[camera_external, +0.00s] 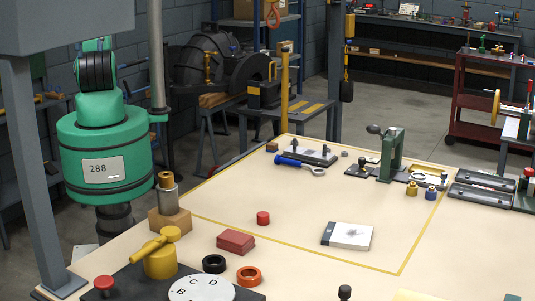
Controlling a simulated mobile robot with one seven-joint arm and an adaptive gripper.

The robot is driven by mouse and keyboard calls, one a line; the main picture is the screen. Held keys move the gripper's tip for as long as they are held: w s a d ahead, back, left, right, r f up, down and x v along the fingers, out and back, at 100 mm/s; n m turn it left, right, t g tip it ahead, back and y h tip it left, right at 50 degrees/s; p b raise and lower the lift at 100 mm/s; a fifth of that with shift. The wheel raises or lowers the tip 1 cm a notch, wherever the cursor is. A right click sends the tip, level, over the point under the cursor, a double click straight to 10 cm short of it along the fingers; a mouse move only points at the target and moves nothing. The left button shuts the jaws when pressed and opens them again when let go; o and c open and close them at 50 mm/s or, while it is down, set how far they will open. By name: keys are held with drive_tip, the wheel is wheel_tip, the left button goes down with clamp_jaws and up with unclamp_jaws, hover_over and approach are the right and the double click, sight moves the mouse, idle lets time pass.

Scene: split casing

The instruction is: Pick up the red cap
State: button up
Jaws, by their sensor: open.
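A small red cap (263,218), short and round, stands on the pale tabletop (300,265) inside a yellow outline, left of the middle. Its top and near side are clear, and nothing touches it. My gripper and arm do not show in the external view, so I cannot tell where the gripper is relative to the cap.
A dark red block (236,241), black ring (214,264) and orange ring (249,276) lie nearer the front. A yellow valve-like part (160,259) stands left. A white box (347,236) lies right of the cap. The tabletop behind the cap is clear.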

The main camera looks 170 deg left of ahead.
drive_tip(key=w+a+f+n+g, duration=0.2)
drive_tip(key=w+a+f+n, duration=0.1)
drive_tip(key=w+a+n, duration=0.75)
drive_tip(key=n+g+b, duration=0.1)
drive_tip(key=n+g, duration=0.3)
drive_tip(key=n, duration=2.2)
hover_over(263, 213)
wheel_tip(263, 213, down, 30)
drive_tip(key=shift+w, duration=0.1)
drive_tip(key=shift+f+b, duration=0.9)
drive_tip(key=shift+f, duration=3.4)
